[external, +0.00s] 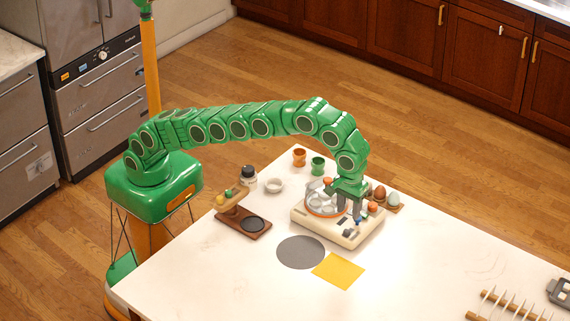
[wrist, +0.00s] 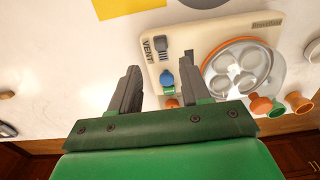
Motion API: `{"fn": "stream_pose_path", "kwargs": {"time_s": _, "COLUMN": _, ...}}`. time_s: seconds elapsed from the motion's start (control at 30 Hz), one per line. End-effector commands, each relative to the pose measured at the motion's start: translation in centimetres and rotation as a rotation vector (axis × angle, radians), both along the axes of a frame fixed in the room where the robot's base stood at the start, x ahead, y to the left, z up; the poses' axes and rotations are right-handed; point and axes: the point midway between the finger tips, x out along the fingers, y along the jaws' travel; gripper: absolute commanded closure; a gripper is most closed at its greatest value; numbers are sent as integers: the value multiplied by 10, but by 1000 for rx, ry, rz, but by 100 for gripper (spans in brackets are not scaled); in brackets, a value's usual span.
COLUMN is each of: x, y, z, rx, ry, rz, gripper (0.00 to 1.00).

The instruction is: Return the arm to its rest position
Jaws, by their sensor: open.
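My green arm reaches from its base at the left over the white table. My gripper (external: 356,212) points down at the right part of a cream appliance (external: 318,228). In the wrist view my gripper (wrist: 162,62) has its two grey fingers spread apart with nothing held between them. The appliance (wrist: 225,30) shows there with a "VENT" label, a blue knob (wrist: 166,78) between and beyond the fingers, and a round orange-rimmed clear lid (wrist: 240,68). Whether a finger touches the appliance, I cannot tell. The arm partly hides the appliance in the external view.
A yellow square (external: 338,270) and a grey disc (external: 300,252) lie in front of the appliance. Eggs (external: 393,198) stand right of it. Orange (external: 299,157) and green (external: 318,165) cups stand behind. A wooden stand (external: 243,220) is at left. A rack (external: 505,305) is at lower right.

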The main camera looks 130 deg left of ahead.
Motion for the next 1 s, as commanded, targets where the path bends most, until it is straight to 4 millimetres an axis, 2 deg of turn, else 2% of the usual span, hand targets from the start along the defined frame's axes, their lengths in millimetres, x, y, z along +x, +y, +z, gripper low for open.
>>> {"fn": "stream_pose_path", "kwargs": {"time_s": 0.47, "x": -6, "y": -3, "z": 6, "rx": -3, "ry": 4, "rz": -25, "gripper": 53}}
{"fn": "stream_pose_path", "kwargs": {"time_s": 0.67, "x": -27, "y": -13, "z": 26, "rx": -12, "ry": 14, "rz": -119, "gripper": 53}}
{"fn": "stream_pose_path", "kwargs": {"time_s": 1.0, "x": -75, "y": -32, "z": 57, "rx": -27, "ry": 27, "rz": -308, "gripper": 53}}
